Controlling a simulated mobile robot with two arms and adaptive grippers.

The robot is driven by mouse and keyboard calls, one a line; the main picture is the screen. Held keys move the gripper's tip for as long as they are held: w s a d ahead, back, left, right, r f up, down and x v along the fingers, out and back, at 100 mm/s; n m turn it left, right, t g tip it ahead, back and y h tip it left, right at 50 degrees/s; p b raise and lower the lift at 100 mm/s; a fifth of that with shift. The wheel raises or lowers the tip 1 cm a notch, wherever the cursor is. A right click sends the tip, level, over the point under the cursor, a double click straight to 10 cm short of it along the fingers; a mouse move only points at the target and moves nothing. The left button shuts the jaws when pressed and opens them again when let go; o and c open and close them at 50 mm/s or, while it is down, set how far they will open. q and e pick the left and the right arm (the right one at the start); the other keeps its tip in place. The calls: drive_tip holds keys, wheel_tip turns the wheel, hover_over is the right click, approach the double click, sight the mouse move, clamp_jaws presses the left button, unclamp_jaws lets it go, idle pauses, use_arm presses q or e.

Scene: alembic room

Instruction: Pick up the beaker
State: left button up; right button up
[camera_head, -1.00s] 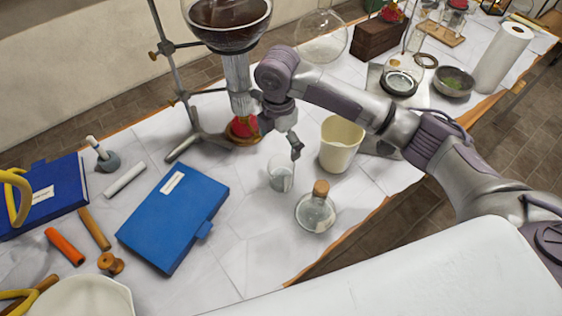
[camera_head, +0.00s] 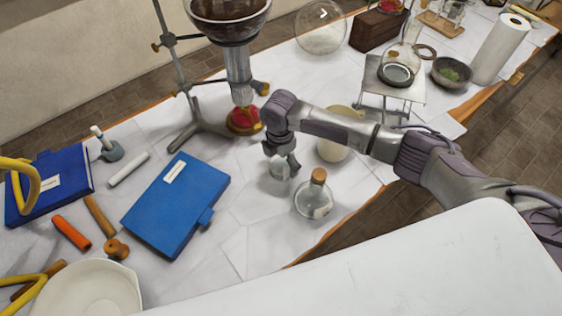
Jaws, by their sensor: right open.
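The beaker (camera_head: 276,184) is a small clear glass vessel standing upright on the white-covered table, left of a corked flask (camera_head: 314,197). My right gripper (camera_head: 283,165) reaches down over it from above, fingers open at the beaker's upper part. The fingers hide much of its rim, and I cannot tell whether they touch the glass. My left gripper is not in view.
A cream cup (camera_head: 333,152) stands just right of the gripper, partly behind my right arm. A blue book (camera_head: 176,205) lies to the left. Behind is a metal stand (camera_head: 200,134) with a large glass vessel. Bare table lies in front of the beaker.

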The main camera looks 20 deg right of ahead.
drive_tip(key=c, duration=1.4)
drive_tip(key=shift+r, duration=0.1)
drive_tip(key=shift+r+b, duration=0.55)
drive_tip(key=shift+r, duration=4.35)
